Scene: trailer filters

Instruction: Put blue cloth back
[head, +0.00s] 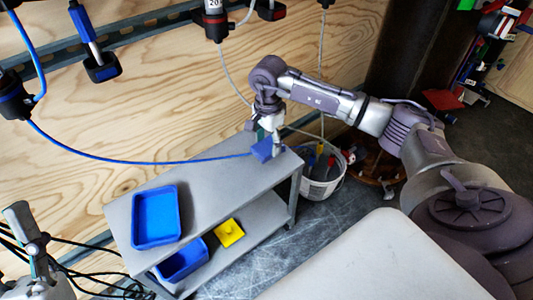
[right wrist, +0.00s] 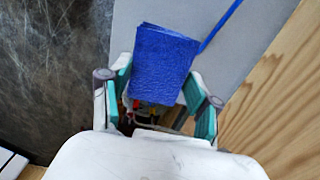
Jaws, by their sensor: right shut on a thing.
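The blue cloth (head: 263,150) is a small folded square at the right end of the grey cart's top shelf (head: 215,170). My right gripper (head: 271,132) points down there and is shut on the cloth. In the right wrist view the cloth (right wrist: 163,62) sits between the two teal-padded fingers (right wrist: 160,108). Whether it touches the shelf, I cannot tell. A pale jointed part (head: 33,245) at the lower left looks like my left gripper; its fingertips are unclear.
A blue tray (head: 156,240) is on the cart's top. A blue bin (head: 183,262) and a yellow item (head: 229,233) are on the lower shelf. A white basket (head: 322,187) stands right of the cart. A blue hose (head: 130,160) runs close to the cloth.

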